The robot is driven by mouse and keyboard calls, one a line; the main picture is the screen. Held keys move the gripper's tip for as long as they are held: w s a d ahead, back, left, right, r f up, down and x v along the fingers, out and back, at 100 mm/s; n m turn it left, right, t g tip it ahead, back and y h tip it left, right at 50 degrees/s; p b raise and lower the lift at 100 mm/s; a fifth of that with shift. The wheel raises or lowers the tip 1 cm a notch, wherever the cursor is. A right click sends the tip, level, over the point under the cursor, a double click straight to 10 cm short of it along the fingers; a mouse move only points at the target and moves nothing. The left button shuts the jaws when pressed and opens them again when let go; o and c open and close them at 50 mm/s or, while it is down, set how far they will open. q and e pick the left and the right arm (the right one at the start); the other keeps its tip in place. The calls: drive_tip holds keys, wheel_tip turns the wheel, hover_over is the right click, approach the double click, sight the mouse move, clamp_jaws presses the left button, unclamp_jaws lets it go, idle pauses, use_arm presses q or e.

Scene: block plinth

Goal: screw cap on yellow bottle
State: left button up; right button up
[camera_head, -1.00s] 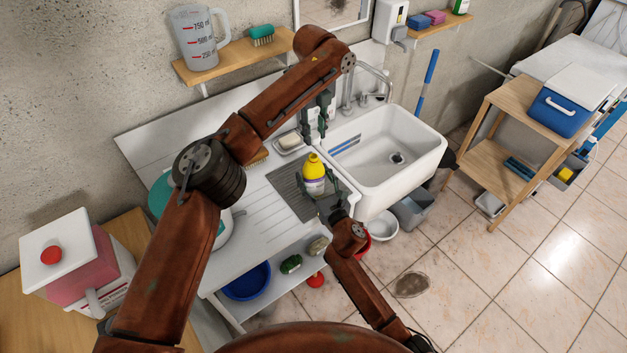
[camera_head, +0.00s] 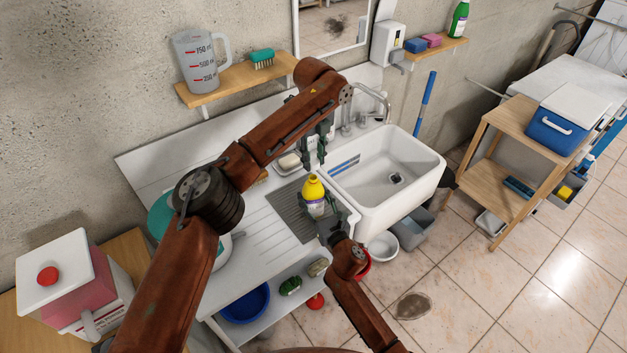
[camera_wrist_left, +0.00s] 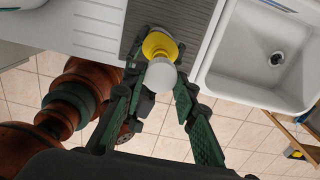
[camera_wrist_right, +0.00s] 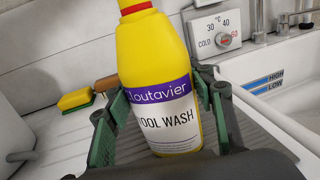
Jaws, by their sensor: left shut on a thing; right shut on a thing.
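The yellow bottle (camera_head: 313,190) has a white and purple label and stands roughly upright over the grey drainer mat (camera_head: 287,209). It fills the right wrist view (camera_wrist_right: 160,85), where its top is cut off. My right gripper (camera_head: 326,216) is shut on the bottle's body, one finger on each side. My left gripper (camera_head: 318,160) points down just above the bottle. It is shut on a white round cap (camera_wrist_left: 161,76), which shows between its fingers in the left wrist view. There the cap overlaps the yellow bottle top (camera_wrist_left: 158,45); whether they touch cannot be told.
The white sink (camera_head: 428,165) lies right of the bottle, with a tap (camera_head: 375,95) behind it. A soap dish (camera_head: 289,162) is behind the mat. A yellow-green sponge (camera_wrist_right: 75,99) and a wooden-handled brush (camera_wrist_right: 107,83) lie on the counter.

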sight(312, 177)
use_arm(q)
drive_tip(key=shift+f, duration=1.55)
drive_tip(key=shift+f, duration=0.1)
drive_tip(key=shift+f, duration=0.8)
drive_tip(key=shift+f, duration=0.55)
use_arm(e)
clamp_jaws()
use_arm(q)
drive_tip(key=m, duration=0.6)
drive_tip(key=shift+a+f, duration=0.1)
drive_tip(key=shift+a, duration=0.05)
drive_tip(key=m, duration=0.7)
drive_tip(key=shift+a, duration=0.15)
drive_tip(key=shift+w, duration=0.1)
drive_tip(key=o, duration=0.7)
